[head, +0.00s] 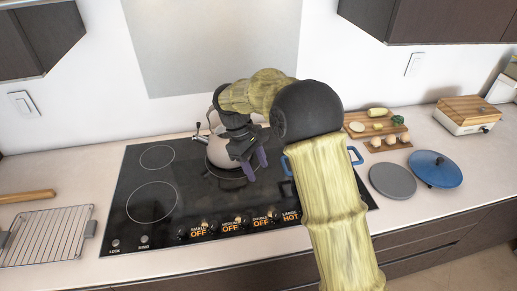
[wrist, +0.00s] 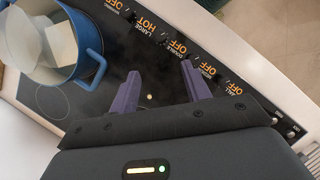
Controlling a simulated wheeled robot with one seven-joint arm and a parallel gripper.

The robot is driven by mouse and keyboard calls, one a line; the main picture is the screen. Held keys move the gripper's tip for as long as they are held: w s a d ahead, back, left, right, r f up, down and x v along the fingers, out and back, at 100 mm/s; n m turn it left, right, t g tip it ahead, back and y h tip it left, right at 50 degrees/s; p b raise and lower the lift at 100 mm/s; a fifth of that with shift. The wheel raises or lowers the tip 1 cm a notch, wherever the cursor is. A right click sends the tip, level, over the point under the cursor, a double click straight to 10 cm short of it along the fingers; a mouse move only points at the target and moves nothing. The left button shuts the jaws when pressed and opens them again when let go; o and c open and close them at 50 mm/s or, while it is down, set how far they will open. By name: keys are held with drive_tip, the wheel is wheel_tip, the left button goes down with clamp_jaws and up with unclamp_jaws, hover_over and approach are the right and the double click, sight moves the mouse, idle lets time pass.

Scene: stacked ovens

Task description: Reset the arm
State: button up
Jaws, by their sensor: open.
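My gripper (head: 256,164) is open, with two purple fingers spread apart and nothing between them. It hangs over the middle of the black cooktop (head: 190,215), in front of a kettle (head: 217,152). In the wrist view, my gripper (wrist: 158,84) points across the cooktop toward its row of lit knob labels. My arm is raised and bent over the cooktop, coming in from the lower right in the head view.
A blue pot (wrist: 88,38) with pale contents sits on the cooktop beside my gripper; my arm mostly hides it in the head view. On the right are a grey disc (head: 393,181), a blue lid (head: 435,169) and a food board (head: 360,130). A wire rack (head: 45,237) lies left.

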drive_tip(key=s+d+m+t+y, duration=0.3)
drive_tip(key=s+d+m, duration=0.9)
drive_tip(key=s+d, duration=0.4)
drive_tip(key=d+t, duration=0.1)
drive_tip(key=d, duration=0.3)
drive_tip(key=shift+s+d+f+t+y, duration=0.3)
drive_tip(key=shift+s+d+y, duration=0.05)
drive_tip(key=shift+y, duration=0.05)
